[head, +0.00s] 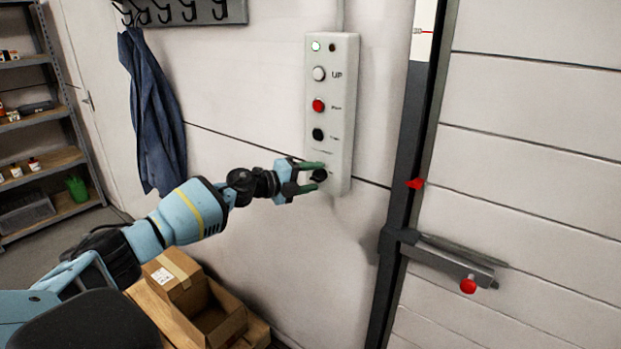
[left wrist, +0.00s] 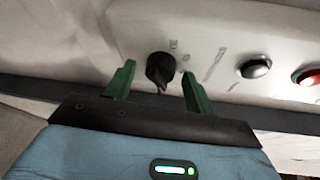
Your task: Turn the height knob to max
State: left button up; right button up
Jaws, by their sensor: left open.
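The control panel (head: 345,130) is a pale upright box on the wall, with a lit green light and a dark red light at its top. The height knob (head: 319,175) is a black knob at the panel's bottom. It also shows in the left wrist view (left wrist: 160,68), with its pointer end toward the gripper. My left gripper (head: 312,177) has green fingers and is open at the knob. In the left wrist view the fingers (left wrist: 157,85) stand on either side of the knob with gaps; contact is not seen. The right gripper is not in view.
Above the knob are a white UP button (head: 319,73), a red button (head: 318,105) and a black button (head: 318,134). A door with a latch (head: 455,262) is at right. Cardboard boxes (head: 178,283) stand below my left arm. A blue coat (head: 150,110) hangs at left.

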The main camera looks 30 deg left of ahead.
pick_arm(q)
jog(key=v, duration=0.7)
jog(key=shift+s, duration=0.35)
jog(key=shift+a, duration=0.15)
jog(key=s+d+f+n+y, duration=0.1)
jog(key=s+d+f+n, duration=0.5)
jog(key=d+f, duration=0.45)
jog(key=s+d+f+n, duration=0.5)
jog(key=s+d+f, duration=0.15)
jog(key=f, duration=0.65)
jog(key=s+d+f+n+g+y, duration=0.2)
jog(key=s+f+n, duration=0.4)
jog(key=s, duration=0.6)
jog(key=s+d+f+n+g+y, duration=0.2)
jog(key=s+f+n, duration=0.4)
jog(key=s+f, duration=0.3)
jog(key=s+d+g, duration=0.1)
jog(key=s+d, duration=0.1)
jog(key=s, duration=0.2)
jog(key=shift+s+d, duration=0.15)
jog(key=shift+d, duration=0.25)
